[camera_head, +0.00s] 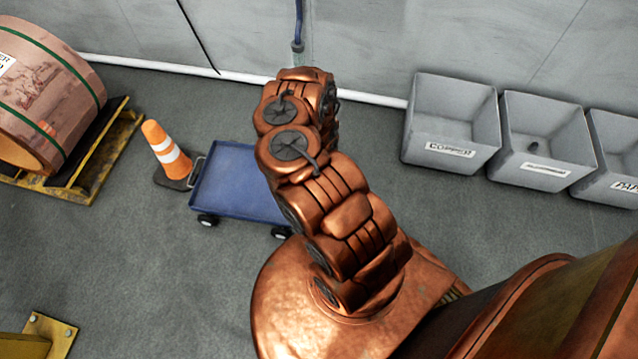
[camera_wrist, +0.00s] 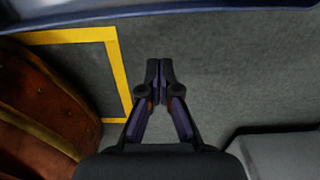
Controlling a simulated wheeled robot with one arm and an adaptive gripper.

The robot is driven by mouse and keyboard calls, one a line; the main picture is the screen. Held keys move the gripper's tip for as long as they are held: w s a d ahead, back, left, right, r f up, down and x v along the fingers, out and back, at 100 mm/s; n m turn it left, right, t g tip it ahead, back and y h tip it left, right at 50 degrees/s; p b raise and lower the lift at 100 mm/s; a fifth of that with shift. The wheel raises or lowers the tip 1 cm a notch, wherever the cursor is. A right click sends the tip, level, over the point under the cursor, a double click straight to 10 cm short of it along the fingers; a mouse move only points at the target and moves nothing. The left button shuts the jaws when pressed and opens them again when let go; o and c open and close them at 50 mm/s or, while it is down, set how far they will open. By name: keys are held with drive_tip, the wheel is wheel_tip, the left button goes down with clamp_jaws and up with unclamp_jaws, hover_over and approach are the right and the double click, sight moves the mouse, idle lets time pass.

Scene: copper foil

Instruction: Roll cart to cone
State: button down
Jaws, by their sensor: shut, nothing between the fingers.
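A blue flat cart (camera_head: 232,182) on small black wheels stands on the grey floor, partly hidden behind my copper arm. A grey handle (camera_head: 197,171) is at its left end. An orange and white cone (camera_head: 166,152) on a dark base stands just left of that handle; I cannot tell whether they touch. In the wrist view my gripper (camera_wrist: 159,64) is shut and empty above the floor, fingertips together. A blue edge, likely the cart (camera_wrist: 190,11), crosses the top of that view, apart from the fingertips. My gripper is not visible in the head view.
A large copper roll (camera_head: 45,95) sits on a yellow pallet (camera_head: 98,165) at left. Several grey labelled bins (camera_head: 452,150) line the wall at right. A yellow floor marking (camera_wrist: 119,75) shows in the wrist view.

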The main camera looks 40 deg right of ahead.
wheel_tip(320, 180, up, 7)
drive_tip(key=p, duration=0.5)
drive_tip(key=shift+r, duration=0.1)
